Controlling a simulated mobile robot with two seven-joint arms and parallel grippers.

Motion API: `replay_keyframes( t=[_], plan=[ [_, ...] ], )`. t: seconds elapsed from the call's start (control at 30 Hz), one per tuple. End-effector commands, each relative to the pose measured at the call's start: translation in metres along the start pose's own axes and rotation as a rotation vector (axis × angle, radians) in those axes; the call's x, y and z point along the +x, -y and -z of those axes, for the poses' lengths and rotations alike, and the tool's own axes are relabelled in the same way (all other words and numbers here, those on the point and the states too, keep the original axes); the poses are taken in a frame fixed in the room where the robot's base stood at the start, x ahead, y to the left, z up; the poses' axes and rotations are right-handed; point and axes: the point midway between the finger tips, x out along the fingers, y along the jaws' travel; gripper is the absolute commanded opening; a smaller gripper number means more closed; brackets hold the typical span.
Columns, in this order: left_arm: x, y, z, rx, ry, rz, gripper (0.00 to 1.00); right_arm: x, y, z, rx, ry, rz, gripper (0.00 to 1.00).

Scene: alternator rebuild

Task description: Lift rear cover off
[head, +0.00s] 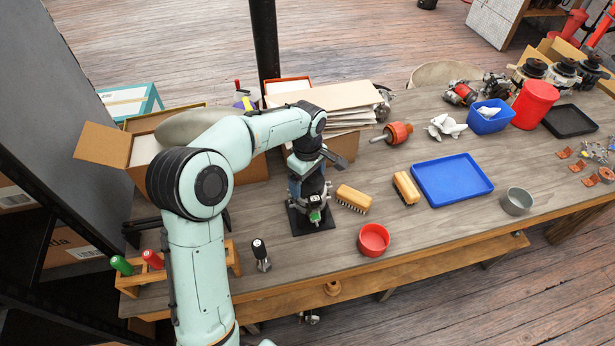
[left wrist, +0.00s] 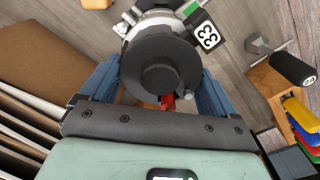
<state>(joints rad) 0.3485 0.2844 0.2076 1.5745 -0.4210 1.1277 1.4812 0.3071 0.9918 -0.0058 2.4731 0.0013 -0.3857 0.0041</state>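The alternator (head: 313,208) stands upright on a square black base plate (head: 307,224) on the bench. The round black rear cover (left wrist: 160,70) tops it, and fills the middle of the left wrist view. My left gripper (head: 308,180) points down over the alternator. Its two blue fingers flank the cover on opposite sides, with no clear gap in the left wrist view. I cannot tell whether the cover still sits on the body. A red part (left wrist: 168,102) shows beside the cover's near edge. My right gripper is not in view.
Two brushes (head: 353,198) (head: 406,188), a red bowl (head: 374,240) and an empty blue tray (head: 452,180) lie to the right. A black-handled tool (head: 261,254) and a wooden tool rack (head: 134,281) stand front left. Cardboard boxes (head: 104,146) stand behind left.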

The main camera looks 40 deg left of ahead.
Motion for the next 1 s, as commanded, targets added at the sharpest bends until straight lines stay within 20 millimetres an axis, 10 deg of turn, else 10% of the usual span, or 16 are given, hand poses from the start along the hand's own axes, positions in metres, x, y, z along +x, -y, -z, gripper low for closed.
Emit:
replay_keyframes(
  t=[0.1, 1.0],
  plan=[
    [-0.0002, 0.0, 0.0, 0.0, 0.0, 0.0, 0.55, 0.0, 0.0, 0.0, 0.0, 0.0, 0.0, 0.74],
    [-0.0047, -0.0001, -0.0001, 0.001, 0.0, 0.0, 0.55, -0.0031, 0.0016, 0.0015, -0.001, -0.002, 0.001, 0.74]
  ],
)
